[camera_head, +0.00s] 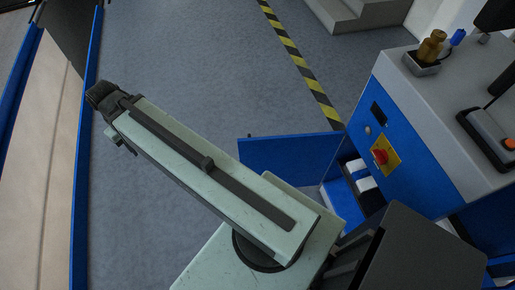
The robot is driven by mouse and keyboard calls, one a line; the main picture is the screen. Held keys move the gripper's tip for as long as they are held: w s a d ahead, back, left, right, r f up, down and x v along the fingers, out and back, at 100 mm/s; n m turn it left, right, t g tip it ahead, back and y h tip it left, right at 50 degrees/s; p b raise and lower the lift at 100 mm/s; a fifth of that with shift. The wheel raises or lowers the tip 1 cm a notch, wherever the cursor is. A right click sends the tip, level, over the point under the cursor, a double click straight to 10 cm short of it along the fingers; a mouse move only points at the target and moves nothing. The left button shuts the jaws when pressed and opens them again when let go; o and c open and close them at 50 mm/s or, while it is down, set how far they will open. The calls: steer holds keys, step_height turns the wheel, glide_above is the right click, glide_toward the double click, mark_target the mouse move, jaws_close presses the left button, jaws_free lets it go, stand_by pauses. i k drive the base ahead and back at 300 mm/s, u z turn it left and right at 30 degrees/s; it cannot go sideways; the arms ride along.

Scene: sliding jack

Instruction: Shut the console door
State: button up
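The console (410,130) is a blue cabinet with a pale grey top, at the right in the head view. Its blue door (287,153) stands open, swung out to the left. White and dark parts show inside, low down behind the door. My pale green arm reaches from the bottom middle to the upper left. The dark end of the arm, where my gripper (101,96) seems to be, is well left of the door and apart from it. Its fingers cannot be made out.
A red rotary switch on a yellow plate (385,155) is on the console front. Brass-coloured parts (430,48) stand on the console top. Blue-framed panels (86,130) run along the left. Grey floor with a yellow-black stripe (298,60) lies clear between. Grey steps (360,12) stand at the back.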

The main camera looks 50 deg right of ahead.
mark_target(299, 160)
steer(key=i, duration=2.9)
steer(key=z, duration=3.1)
steer(key=i, duration=0.85)
steer(key=z, duration=2.1)
